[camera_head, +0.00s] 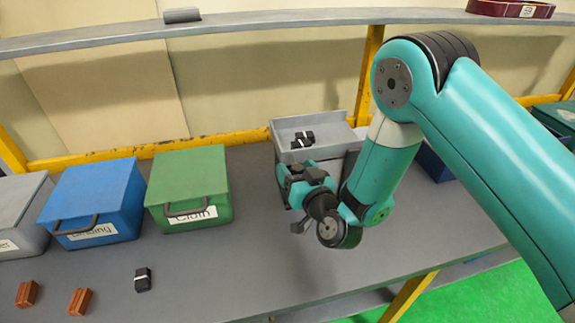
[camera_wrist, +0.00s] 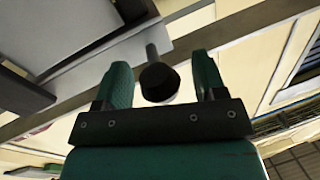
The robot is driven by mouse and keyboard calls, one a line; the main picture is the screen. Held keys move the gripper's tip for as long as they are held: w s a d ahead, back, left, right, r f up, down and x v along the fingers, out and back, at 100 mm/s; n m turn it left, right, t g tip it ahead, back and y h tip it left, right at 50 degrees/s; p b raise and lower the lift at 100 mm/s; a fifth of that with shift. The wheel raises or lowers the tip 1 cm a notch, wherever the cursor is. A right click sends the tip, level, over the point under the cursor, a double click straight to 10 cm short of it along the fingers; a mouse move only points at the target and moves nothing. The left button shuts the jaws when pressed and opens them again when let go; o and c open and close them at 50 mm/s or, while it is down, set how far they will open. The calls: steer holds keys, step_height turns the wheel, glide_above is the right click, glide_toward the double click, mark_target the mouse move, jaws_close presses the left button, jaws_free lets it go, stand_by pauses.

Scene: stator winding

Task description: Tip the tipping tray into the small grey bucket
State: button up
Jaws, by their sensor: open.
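The grey tipping tray (camera_head: 335,135) stands at the back of the bench with a few small black parts with pale bands in it. My gripper (camera_head: 303,178) is in front of the tray, and my arm hides part of it. In the wrist view my gripper (camera_wrist: 160,68) has its two green fingers apart. A black knob (camera_wrist: 158,82) on a thin grey rod shows between the fingers; I cannot tell whether they touch it. A grey body under the tray is largely covered by my arm, and I cannot tell the small grey bucket apart there.
A green lidded box (camera_head: 188,175), a blue one (camera_head: 95,195) and a grey one (camera_head: 18,205) stand to the left. Two brown blocks (camera_head: 78,301) and a black part (camera_head: 142,279) lie at front left. A shelf (camera_head: 250,22) runs above. The bench front centre is clear.

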jaws_close()
steer(key=shift+r, duration=0.15)
